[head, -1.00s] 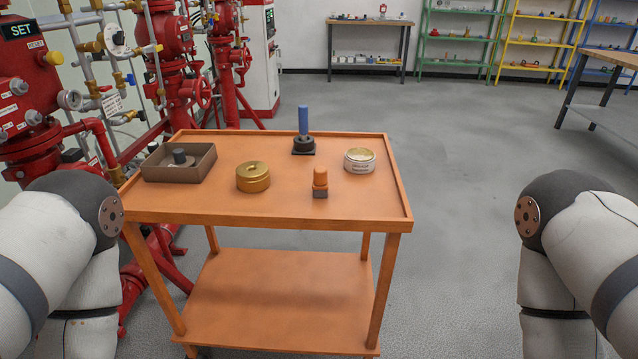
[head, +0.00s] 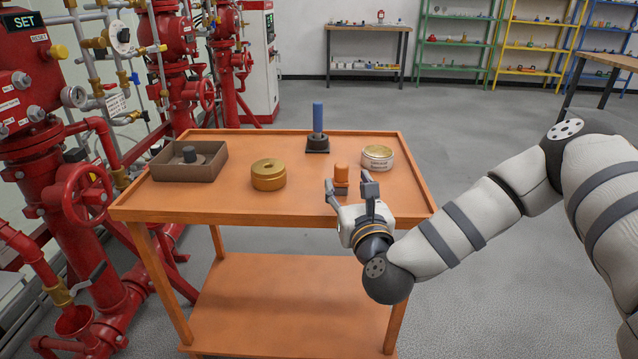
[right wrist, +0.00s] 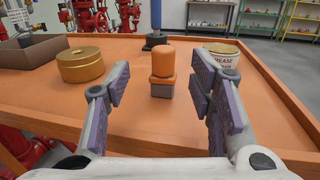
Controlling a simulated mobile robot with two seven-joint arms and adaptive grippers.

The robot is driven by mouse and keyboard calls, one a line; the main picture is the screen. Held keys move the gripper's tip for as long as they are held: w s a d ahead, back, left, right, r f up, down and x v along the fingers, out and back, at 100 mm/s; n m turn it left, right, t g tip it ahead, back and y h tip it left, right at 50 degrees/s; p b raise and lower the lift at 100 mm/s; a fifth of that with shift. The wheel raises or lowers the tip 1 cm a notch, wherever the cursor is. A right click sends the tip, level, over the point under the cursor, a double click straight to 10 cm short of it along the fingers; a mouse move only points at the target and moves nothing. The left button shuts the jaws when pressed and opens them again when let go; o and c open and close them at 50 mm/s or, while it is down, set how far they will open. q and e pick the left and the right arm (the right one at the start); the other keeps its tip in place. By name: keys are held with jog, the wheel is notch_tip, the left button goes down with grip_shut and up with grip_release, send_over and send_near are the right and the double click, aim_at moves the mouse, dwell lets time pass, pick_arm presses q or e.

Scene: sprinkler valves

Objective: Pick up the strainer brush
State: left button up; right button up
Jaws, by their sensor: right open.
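A short orange-topped piece with a dark grey-brown block under it (head: 341,173) stands upright near the cart's front edge; it looks like a stubby brush. It also shows centred in the right wrist view (right wrist: 162,70). A tall blue handle in a black square base (head: 318,120) stands at the back; no label tells which is the strainer brush. My right gripper (head: 350,188) is open and empty at the front edge, its fingers pointing at the orange-topped piece. In the right wrist view that piece lies beyond and between the fingertips, untouched. My left gripper is out of view.
The orange cart (head: 240,210) also holds a brass round tin (head: 268,176), a white grease tin with a gold lid (head: 377,158) to the right, and a brown tray (head: 215,164) with a dark knob in it. Red valve piping (head: 75,190) stands to the left.

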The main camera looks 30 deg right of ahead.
aim_at(343, 171)
jog(key=x, duration=0.8)
jog(key=shift+w+d+f, duration=0.1)
jog(key=shift+w+d, duration=0.05)
jog(key=shift+d, duration=0.15)
jog(key=shift+c, duration=0.5)
grip_shut()
